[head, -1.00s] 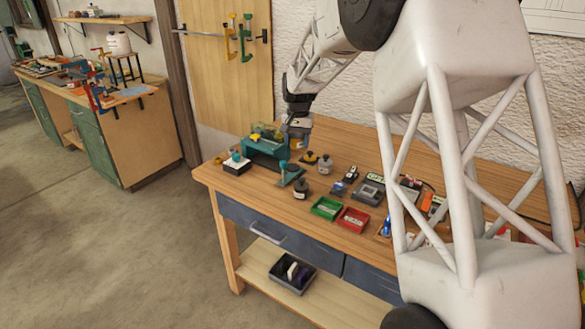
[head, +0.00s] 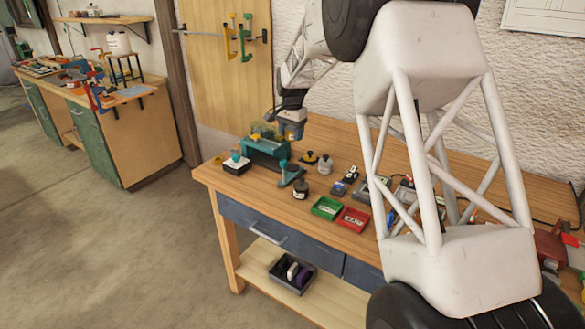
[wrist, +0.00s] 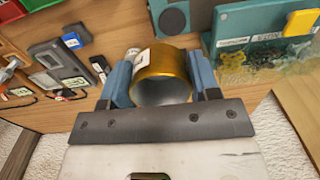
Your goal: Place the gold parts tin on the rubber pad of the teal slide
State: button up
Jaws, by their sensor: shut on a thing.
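My gripper (wrist: 163,88) is shut on the gold parts tin (wrist: 178,62), with one blue finger on each side of it. The tin has a white label, and its grey round end faces the wrist camera. In the head view my gripper (head: 291,133) is above the bench, just right of and behind the teal machine (head: 267,148); the tin cannot be made out there. The teal slide (wrist: 158,7) is beyond the tin in the wrist view, cut by the top edge. Its dark round rubber pad (wrist: 173,20) is bare and apart from the tin.
The teal machine with a yellow knob (wrist: 301,21) is close to the gripper's right in the wrist view. Green (head: 327,208) and red (head: 353,218) trays lie nearer the front edge.

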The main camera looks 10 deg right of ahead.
jog(key=m, duration=0.2)
jog(key=w+f+m, duration=0.1)
jog(key=m, duration=0.1)
jog(key=w+f+m, duration=0.1)
jog(key=m, duration=0.1)
jog(key=shift+d, duration=0.2)
jog(key=m, duration=0.2)
jog(key=w+f+m, duration=0.1)
jog(key=m, duration=0.1)
jog(key=w+f+m, duration=0.1)
jog(key=m, duration=0.1)
jog(key=shift+d+m, duration=0.15)
jog(key=shift+m, duration=0.15)
jog(key=shift+f, duration=0.15)
send_over(291, 166)
jog(key=shift+s+f, duration=0.2)
jog(key=shift+f, duration=2.15)
jog(key=shift+f, duration=2.5)
jog(key=shift+f, duration=0.15)
